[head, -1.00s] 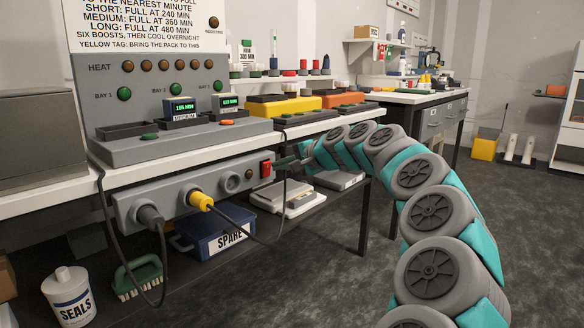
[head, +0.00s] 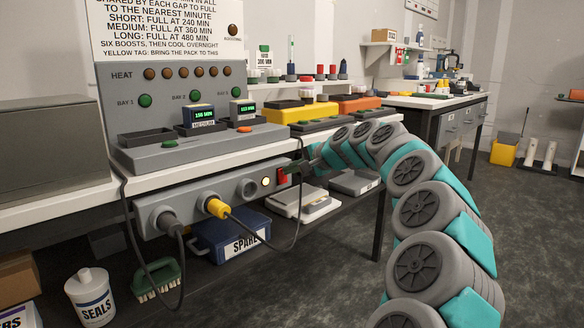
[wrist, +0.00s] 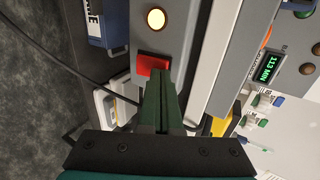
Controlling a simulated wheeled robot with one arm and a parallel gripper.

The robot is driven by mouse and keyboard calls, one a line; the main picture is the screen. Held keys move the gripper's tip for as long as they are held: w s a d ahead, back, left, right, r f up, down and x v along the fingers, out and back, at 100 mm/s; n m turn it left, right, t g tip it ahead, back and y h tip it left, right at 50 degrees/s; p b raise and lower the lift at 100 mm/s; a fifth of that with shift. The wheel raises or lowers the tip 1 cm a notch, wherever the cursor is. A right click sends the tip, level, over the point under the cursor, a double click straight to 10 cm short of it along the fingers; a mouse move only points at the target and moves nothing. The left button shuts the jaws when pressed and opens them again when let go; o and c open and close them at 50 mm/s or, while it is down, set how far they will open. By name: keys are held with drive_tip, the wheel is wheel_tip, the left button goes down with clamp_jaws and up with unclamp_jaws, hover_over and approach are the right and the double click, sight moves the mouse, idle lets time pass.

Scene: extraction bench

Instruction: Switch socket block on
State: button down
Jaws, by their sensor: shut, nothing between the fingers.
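The grey socket block (head: 200,205) hangs under the front edge of the bench, with a grey plug and a yellow plug (head: 216,207) in it. Its red rocker switch (head: 282,178) is at the right end, and the round lamp (head: 266,182) beside it glows pale yellow. In the wrist view the red switch (wrist: 152,64) and the lit lamp (wrist: 156,19) both show. My gripper (wrist: 162,75) is shut and empty, its fingertips right at the switch's edge; whether they touch it I cannot tell. In the head view my gripper (head: 292,168) is small beside the switch.
A charger panel (head: 180,95) with displays stands on the bench above. Cables hang from the plugs. A blue SPARE box (head: 232,236), scales (head: 302,200), a green brush (head: 158,278) and a SEALS tub (head: 90,298) are below. Open floor lies at the right.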

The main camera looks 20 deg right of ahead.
drive_tip(key=shift+r, duration=0.15)
drive_tip(key=shift+r+p, duration=0.6)
drive_tip(key=shift+r, duration=0.1)
